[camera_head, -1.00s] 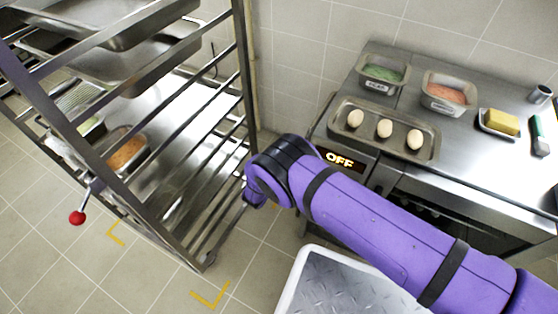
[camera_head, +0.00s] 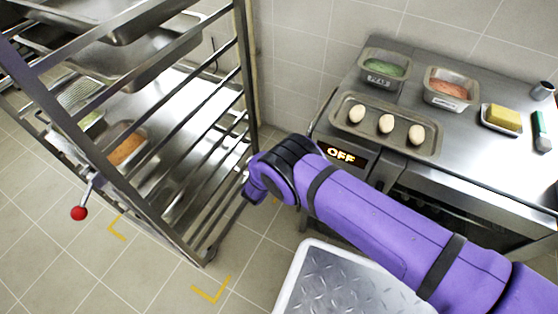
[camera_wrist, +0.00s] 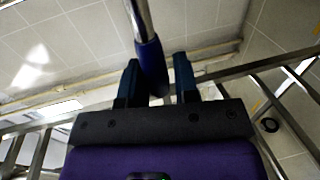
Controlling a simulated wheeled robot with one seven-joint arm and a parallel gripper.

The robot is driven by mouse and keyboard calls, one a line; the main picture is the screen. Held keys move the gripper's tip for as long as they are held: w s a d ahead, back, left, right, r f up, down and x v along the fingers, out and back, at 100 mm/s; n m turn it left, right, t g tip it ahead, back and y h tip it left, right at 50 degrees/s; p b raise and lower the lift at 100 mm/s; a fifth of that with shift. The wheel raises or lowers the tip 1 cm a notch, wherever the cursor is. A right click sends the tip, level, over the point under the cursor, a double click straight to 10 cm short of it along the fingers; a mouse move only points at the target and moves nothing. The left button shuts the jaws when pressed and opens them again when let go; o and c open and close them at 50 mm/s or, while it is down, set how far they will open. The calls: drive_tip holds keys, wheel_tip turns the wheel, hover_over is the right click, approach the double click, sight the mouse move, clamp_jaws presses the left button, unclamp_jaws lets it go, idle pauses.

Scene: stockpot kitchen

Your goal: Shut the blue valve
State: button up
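The blue valve shows in the wrist view as a lever with a metal shaft and a blue grip (camera_wrist: 151,62). The grip comes down from the top of the picture, and its lower end lies between the two dark fingers of my gripper (camera_wrist: 156,82). The fingers are apart, with a narrow gap visible on the right of the grip; the left finger looks very close to it. I cannot tell whether either touches. The valve body is out of view. In the head view my purple arm reaches toward the wall behind the rack, and the fingers and the valve are hidden.
A metal tray rack (camera_head: 240,62) stands close left of my arm, with a red-knobbed lever (camera_head: 79,213) on it. A steel counter (camera_head: 463,128) with an OFF display (camera_head: 341,155) and food trays stands right. A pale yellow pipe (camera_wrist: 55,99) runs along the wall.

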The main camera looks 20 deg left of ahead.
drive_tip(key=d+v, duration=0.1)
drive_tip(key=v, duration=0.9)
drive_tip(key=shift+s+a, duration=0.35)
drive_tip(key=shift+a, duration=0.1)
drive_tip(key=shift+r, duration=0.1)
